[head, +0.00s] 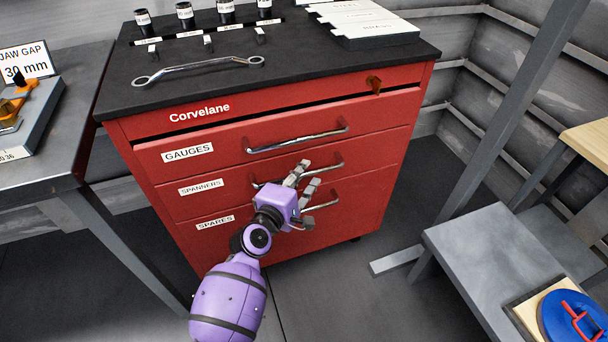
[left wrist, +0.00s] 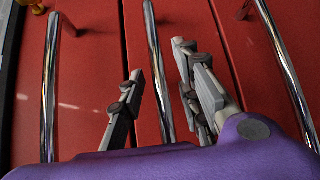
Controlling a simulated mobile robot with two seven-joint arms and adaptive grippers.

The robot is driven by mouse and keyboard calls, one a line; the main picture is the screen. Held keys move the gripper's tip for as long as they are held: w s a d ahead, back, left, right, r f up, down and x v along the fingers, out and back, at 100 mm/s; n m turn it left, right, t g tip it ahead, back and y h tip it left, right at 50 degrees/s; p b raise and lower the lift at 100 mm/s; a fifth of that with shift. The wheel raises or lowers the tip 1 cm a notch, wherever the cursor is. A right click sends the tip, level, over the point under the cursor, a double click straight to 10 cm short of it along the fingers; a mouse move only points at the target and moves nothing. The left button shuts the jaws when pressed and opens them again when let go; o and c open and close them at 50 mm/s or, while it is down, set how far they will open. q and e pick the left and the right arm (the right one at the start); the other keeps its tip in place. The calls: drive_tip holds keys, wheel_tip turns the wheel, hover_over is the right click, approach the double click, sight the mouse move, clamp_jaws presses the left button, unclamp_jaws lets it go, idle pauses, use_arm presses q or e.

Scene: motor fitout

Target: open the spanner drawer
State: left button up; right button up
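The red cabinet (head: 290,115) has three labelled drawers, all looking closed. The spanner drawer (head: 235,186), labelled SPANNERS, is the middle one, with a chrome bar handle (head: 331,166) partly hidden by my gripper. My left gripper (head: 308,174) is in front of this handle, fingers apart and nothing held. In the left wrist view, the spanner drawer handle (left wrist: 157,65) runs between the open fingers of my left gripper (left wrist: 160,72); I cannot tell whether they touch it. My right gripper is not in view.
The gauges drawer handle (head: 297,141) is just above and the spares drawer handle (head: 326,197) just below. A loose spanner (head: 198,70) lies on the cabinet top. A grey bench (head: 470,240) stands at right.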

use_arm(q)
drive_tip(key=shift+w+d, duration=0.15)
drive_tip(key=shift+w, duration=0.1)
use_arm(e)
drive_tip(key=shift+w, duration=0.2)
use_arm(q)
clamp_jaws()
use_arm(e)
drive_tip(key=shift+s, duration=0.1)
